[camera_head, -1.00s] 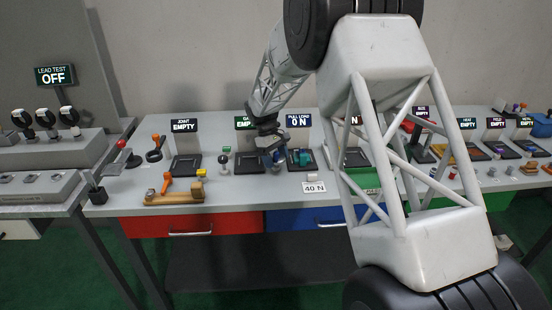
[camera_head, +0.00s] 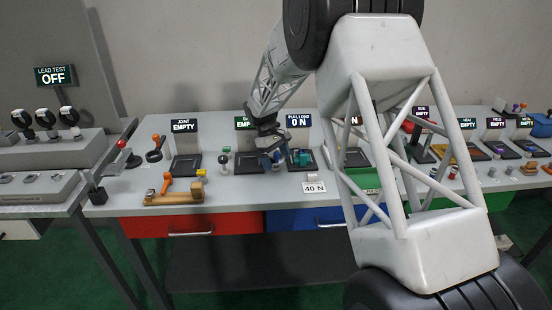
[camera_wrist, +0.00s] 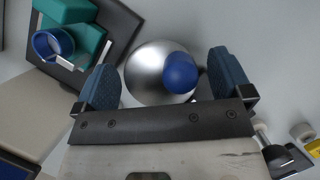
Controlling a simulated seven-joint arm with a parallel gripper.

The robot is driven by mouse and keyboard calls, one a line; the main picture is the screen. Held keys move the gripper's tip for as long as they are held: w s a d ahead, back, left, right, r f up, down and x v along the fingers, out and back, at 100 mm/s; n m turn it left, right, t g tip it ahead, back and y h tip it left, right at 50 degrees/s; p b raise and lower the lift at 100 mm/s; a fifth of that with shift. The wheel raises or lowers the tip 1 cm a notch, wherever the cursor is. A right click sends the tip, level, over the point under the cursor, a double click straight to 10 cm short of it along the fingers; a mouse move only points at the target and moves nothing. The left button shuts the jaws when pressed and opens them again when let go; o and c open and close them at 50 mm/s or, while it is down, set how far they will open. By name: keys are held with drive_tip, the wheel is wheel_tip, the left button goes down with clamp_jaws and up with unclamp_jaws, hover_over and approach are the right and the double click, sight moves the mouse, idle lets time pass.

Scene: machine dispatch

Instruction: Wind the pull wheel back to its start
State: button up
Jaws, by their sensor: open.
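The pull wheel (camera_wrist: 143,72) is a round silver disc with a blue knob (camera_wrist: 181,72) off to the right of its centre in the wrist view. My gripper (camera_wrist: 165,80) is open, with one blue-padded finger on each side of the wheel and knob. The right finger is close to the knob; I cannot tell whether it touches. In the head view my gripper (camera_head: 271,160) is low over the bench beside the teal pull fixture (camera_head: 300,157), and the wheel is not clear there. The pull load display (camera_head: 299,121) reads 0 N.
The teal block with a blue ring (camera_wrist: 54,43) stands on a dark base left of my gripper. A 40 N label (camera_head: 314,188) is at the bench front. A dark tray (camera_head: 249,163) lies left of my gripper, and an orange-handled wooden tool (camera_head: 175,197) lies farther left.

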sight(270, 155)
drive_tip(key=shift+r, duration=0.15)
drive_tip(key=shift+v, duration=3.8)
drive_tip(key=shift+s+d+r, duration=0.15)
drive_tip(key=shift+s+r, duration=0.1)
drive_tip(key=s+d+r+m+t+y, duration=0.1)
drive_tip(key=s+d+r+m, duration=0.15)
drive_tip(key=s+r, duration=0.4)
drive_tip(key=s+d+r+m+t, duration=0.1)
drive_tip(key=s+d+r, duration=0.25)
drive_tip(key=s, duration=0.65)
drive_tip(key=s+d+r+m+t+y, duration=0.1)
drive_tip(key=s+d+r, duration=0.25)
drive_tip(key=s, duration=0.55)
drive_tip(key=s+d+f+m+t, duration=0.1)
drive_tip(key=s+m, duration=0.1)
drive_tip(key=s, duration=1.1)
drive_tip(key=s+d+f+m+t+y, duration=0.1)
drive_tip(key=s+d+m, duration=0.1)
drive_tip(key=s, duration=1.2)
drive_tip(key=shift+d+f+m+t, duration=0.3)
drive_tip(key=shift+m+t, duration=0.1)
drive_tip(key=shift+m, duration=0.05)
